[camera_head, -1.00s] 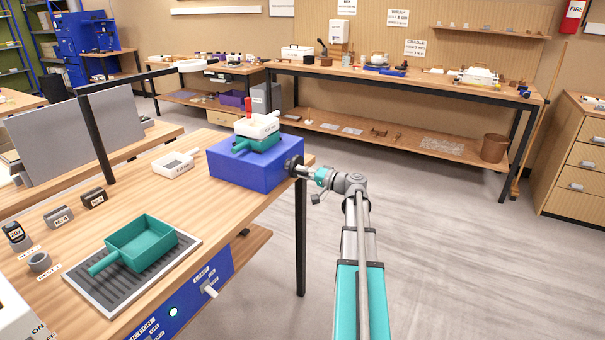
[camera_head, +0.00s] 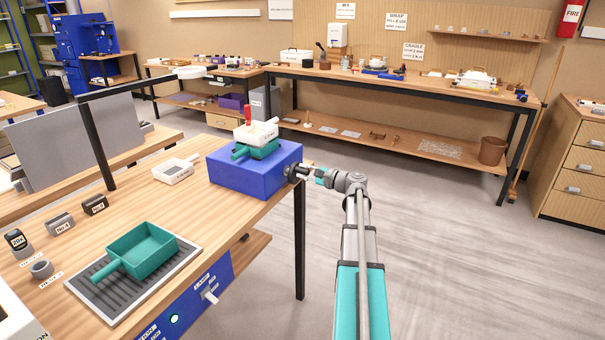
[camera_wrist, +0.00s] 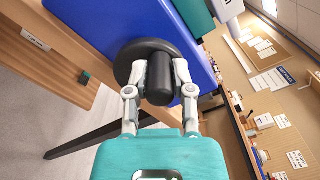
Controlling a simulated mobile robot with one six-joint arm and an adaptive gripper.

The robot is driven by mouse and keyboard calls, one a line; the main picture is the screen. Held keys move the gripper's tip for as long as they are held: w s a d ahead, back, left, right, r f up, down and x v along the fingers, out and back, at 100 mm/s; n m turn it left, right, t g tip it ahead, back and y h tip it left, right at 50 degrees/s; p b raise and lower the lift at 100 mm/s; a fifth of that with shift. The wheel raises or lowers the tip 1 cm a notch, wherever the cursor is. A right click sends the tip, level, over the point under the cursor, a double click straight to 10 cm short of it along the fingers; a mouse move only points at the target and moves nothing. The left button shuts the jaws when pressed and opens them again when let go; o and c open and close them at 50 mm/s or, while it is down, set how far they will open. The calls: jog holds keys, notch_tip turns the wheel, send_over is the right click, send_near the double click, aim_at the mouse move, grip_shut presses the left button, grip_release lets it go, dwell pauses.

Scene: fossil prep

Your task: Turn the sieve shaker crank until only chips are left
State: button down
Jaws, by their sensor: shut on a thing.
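The sieve shaker is a blue box (camera_head: 255,172) at the right end of the wooden bench. The sieve's contents are too small to tell.
A teal scoop-like pan (camera_head: 140,250) sits on a grey ribbed mat (camera_head: 84,290) at the bench front. A white tray (camera_head: 174,171) lies left of the shaker. Several small labelled blocks stand at the left. Floor right of the bench is clear.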

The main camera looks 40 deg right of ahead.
jog(key=m, duration=0.2)
jog(key=d+m, duration=0.1)
jog(key=m, duration=0.2)
jog(key=shift+w+d+r, duration=0.1)
jog(key=shift+w+r, duration=0.05)
jog(key=shift+w, duration=0.05)
jog(key=shift+m, duration=0.3)
jog(key=shift+c, duration=2.4)
grip_release()
jog(key=v, duration=1.2)
